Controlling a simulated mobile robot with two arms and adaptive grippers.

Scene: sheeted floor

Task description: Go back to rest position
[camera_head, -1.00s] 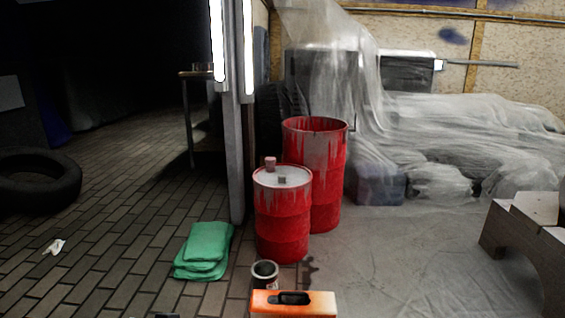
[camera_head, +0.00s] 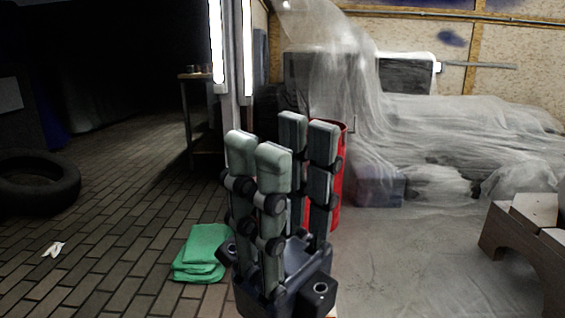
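My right gripper (camera_head: 283,142) stands upright in the middle of the head view with its fingers pointing up. Its finger pairs are apart, with an empty gap between them, and I see nothing held. Its dark palm is at the bottom of the view. My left gripper is not in view. The tall red drum (camera_head: 338,190) shows only as a strip to the right of the fingers; the rest of it is hidden behind them.
Green folded cloths (camera_head: 203,250) lie on the brick floor left of the gripper. A tyre (camera_head: 40,180) lies at far left. A plastic sheet (camera_head: 440,130) covers things at the back right.

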